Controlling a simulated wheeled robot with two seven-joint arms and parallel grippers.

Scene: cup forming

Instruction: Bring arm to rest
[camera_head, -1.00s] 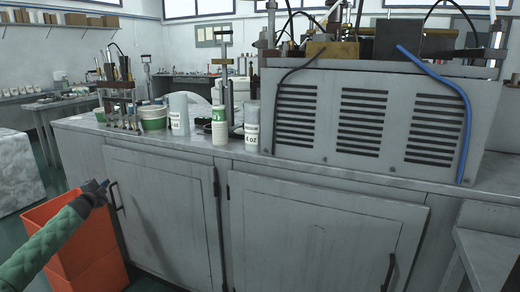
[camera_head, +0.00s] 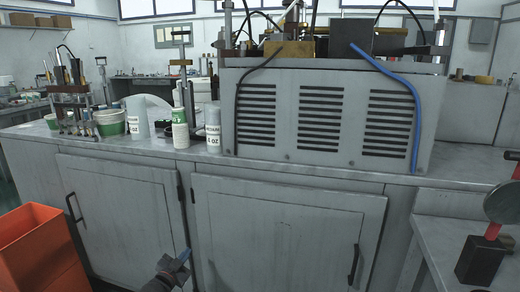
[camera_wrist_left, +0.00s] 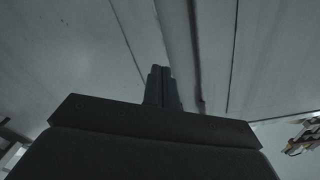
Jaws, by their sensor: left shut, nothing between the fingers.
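My left gripper (camera_head: 180,262) is low in the head view, in front of the cabinet doors (camera_head: 280,235) and below the counter top. Its fingers are closed together with nothing between them. In the left wrist view, the closed fingers (camera_wrist_left: 161,88) point at the grey cabinet front (camera_wrist_left: 90,45). I cannot tell how far the fingers are from the cabinet. My right gripper is not in view.
An orange bin (camera_head: 38,250) stands at the lower left. The counter holds paper cups (camera_head: 180,130), a green-banded tub (camera_head: 110,123) and a large vented machine (camera_head: 325,115). A side bench (camera_head: 440,235) with a black and red tool (camera_head: 482,255) is at the right.

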